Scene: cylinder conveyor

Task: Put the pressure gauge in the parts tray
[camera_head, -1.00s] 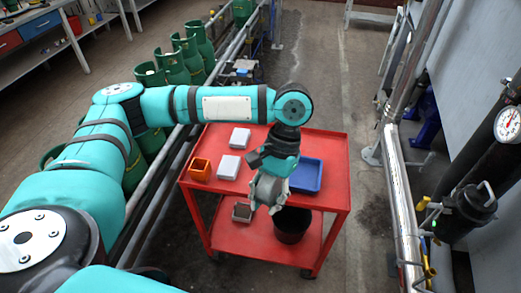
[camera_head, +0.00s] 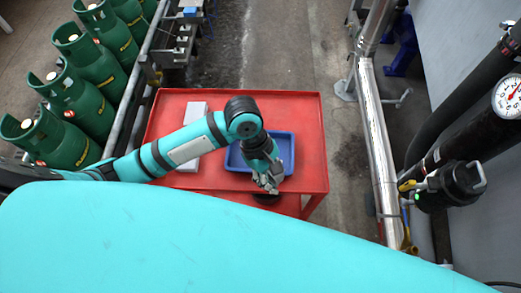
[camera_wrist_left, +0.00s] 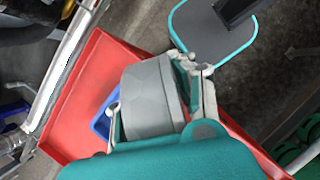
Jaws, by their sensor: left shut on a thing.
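My left gripper (camera_head: 268,184) is over the front edge of the blue parts tray (camera_head: 285,148) in the head view. In the left wrist view its fingers (camera_wrist_left: 158,100) are shut on a thick grey round body, the pressure gauge (camera_wrist_left: 148,92). A corner of the tray (camera_wrist_left: 102,122) shows behind the gauge in the left wrist view. The gauge appears to be above the cart, apart from the tray. My right gripper is not in view.
The tray stands on a red cart (camera_head: 308,130). A white box (camera_head: 195,108) lies left of the tray. Green gas cylinders (camera_head: 105,75) stand at left behind a rail. A steel pipe (camera_head: 378,140) and a fixed dial gauge (camera_head: 510,97) are at right.

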